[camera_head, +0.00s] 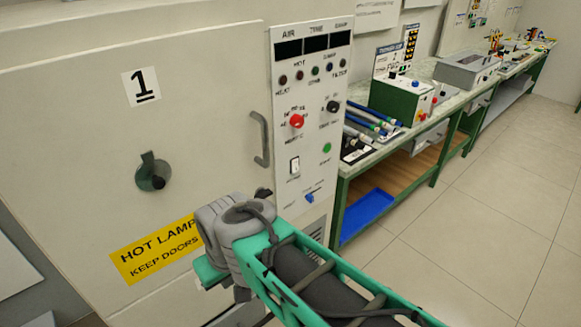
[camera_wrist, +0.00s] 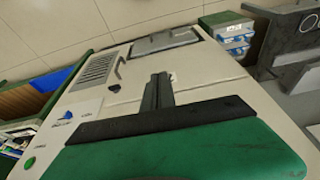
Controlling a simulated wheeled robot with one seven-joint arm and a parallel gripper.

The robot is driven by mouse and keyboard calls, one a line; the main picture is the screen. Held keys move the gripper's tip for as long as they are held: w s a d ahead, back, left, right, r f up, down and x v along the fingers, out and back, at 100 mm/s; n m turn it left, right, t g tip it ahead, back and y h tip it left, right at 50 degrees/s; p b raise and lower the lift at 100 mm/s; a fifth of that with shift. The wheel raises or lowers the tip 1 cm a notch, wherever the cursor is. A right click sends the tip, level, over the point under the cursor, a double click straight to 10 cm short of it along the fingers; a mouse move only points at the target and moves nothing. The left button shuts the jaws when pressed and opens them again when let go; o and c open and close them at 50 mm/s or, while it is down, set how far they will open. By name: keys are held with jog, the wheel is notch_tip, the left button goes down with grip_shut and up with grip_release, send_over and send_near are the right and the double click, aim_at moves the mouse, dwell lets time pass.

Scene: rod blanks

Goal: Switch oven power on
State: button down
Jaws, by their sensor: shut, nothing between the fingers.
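The oven's control panel (camera_head: 312,110) stands right of its large cream door (camera_head: 90,110). On the panel are a red knob (camera_head: 296,121), a black knob (camera_head: 333,106), a white rocker switch (camera_head: 294,165), a green button (camera_head: 327,148) and a blue switch (camera_head: 310,197). Their labels are too small to read surely. The blue switch also shows in the wrist view (camera_wrist: 68,115), left of my gripper, with the green button (camera_wrist: 29,163) at lower left. My gripper (camera_wrist: 160,78) is shut and empty, over the oven's lower front, apart from the switches. In the head view its fingertips are hidden behind my arm.
The door has a grey handle (camera_head: 260,140), a dark round latch (camera_head: 152,173) and a yellow hot-lamp sign (camera_head: 155,250). A green-legged workbench (camera_head: 390,150) with tools and a blue tray (camera_head: 367,215) stands to the right. The tiled floor (camera_head: 470,240) there is clear.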

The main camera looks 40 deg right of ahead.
jog(key=w+d+r+m+t+y+p, duration=0.1)
jog(key=w+d+r+m+t+p, duration=0.1)
jog(key=w+d+m, duration=0.5)
jog(key=w+d+r+m+t+y+p, duration=0.1)
jog(key=w+d+r+m+p, duration=0.2)
jog(key=d, duration=0.8)
jog(key=s+d+r+m+t, duration=0.1)
jog(key=d+m, duration=0.3)
jog(key=d, duration=0.5)
jog(key=s+d+r+m+t+h, duration=0.1)
jog(key=s+d+m+t, duration=0.2)
jog(key=d, duration=0.6)
jog(key=shift+s+r+m+t+h, duration=0.2)
jog(key=shift+r+m+t+h, duration=0.1)
jog(key=shift+m+t, duration=0.1)
jog(key=shift+w+f, duration=0.1)
jog(key=shift+f, duration=0.05)
jog(key=p, duration=0.1)
send_near(296, 169)
notch_tip(296, 169, down, 3)
jog(key=shift+w+f+p, duration=0.2)
jog(key=shift+w+p, duration=0.2)
jog(key=shift+w, duration=0.9)
jog(key=shift+w+f+p, duration=0.2)
jog(key=shift+w+p, duration=0.15)
jog(key=shift+w, duration=0.95)
